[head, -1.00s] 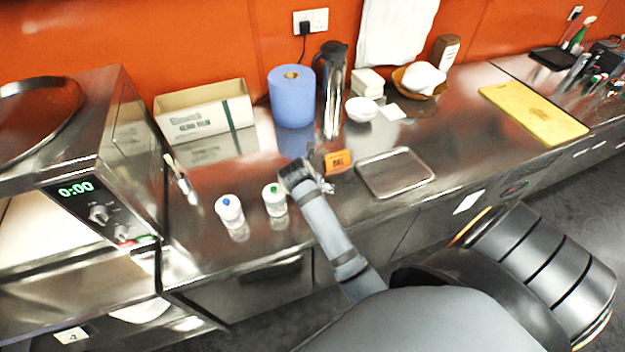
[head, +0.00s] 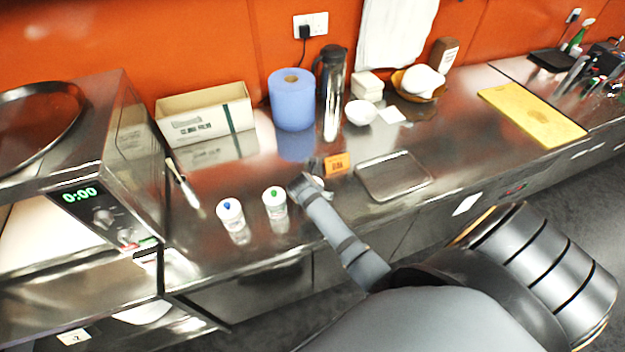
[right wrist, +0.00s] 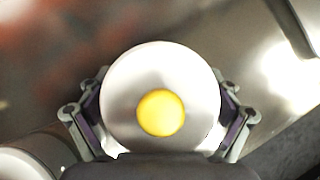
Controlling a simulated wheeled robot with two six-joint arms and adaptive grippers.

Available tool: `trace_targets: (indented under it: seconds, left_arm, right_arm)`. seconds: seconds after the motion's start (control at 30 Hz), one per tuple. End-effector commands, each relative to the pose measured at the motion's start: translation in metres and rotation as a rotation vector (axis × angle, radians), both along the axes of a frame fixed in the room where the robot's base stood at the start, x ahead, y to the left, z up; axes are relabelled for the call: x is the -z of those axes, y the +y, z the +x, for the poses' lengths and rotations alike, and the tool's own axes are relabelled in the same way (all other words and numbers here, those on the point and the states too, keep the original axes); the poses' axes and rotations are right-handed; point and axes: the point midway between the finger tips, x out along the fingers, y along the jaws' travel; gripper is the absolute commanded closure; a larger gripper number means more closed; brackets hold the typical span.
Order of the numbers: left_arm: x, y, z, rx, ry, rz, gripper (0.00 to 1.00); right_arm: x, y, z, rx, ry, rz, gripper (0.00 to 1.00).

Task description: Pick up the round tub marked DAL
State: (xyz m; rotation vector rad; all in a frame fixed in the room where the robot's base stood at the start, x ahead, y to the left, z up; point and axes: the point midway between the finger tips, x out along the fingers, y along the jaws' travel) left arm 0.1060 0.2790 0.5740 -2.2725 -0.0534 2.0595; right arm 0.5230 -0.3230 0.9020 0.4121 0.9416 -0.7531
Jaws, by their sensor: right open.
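A round white tub lid with a yellow knob (right wrist: 160,112) fills the middle of the right wrist view. My right gripper (right wrist: 160,105) is open, with one finger on each side of this tub; I cannot tell whether they touch it. In the head view my right gripper (head: 312,185) is low over the counter and hides most of that tub. An orange card (head: 337,165), which seems to read DAL, stands just behind it. The tub's own side marking is hidden. My left gripper is not in view.
A tub with a green knob (head: 275,201) and one with a blue knob (head: 230,213) stand to the left. A metal tray (head: 393,176) lies to the right. A blue paper roll (head: 292,100) and a steel flask (head: 331,92) stand behind.

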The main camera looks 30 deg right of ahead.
Motion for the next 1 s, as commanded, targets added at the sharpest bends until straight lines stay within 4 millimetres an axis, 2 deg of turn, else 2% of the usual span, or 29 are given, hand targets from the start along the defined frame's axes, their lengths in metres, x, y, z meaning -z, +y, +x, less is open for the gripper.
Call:
trace_targets:
  seconds: [0.07,0.57,0.83,1.0]
  left_arm:
    - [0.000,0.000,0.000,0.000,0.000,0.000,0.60]
    - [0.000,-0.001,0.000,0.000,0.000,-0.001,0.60]
    - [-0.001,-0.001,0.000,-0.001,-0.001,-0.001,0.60]
    - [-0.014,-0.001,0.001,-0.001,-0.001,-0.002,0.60]
  right_arm:
    - [0.000,0.000,0.000,0.000,0.000,0.000,0.10]
    - [0.000,0.000,0.000,0.000,0.001,0.001,0.78]
    - [-0.002,0.000,0.000,-0.001,-0.001,0.001,0.80]
    - [-0.012,-0.003,0.000,0.002,-0.001,-0.001,0.80]
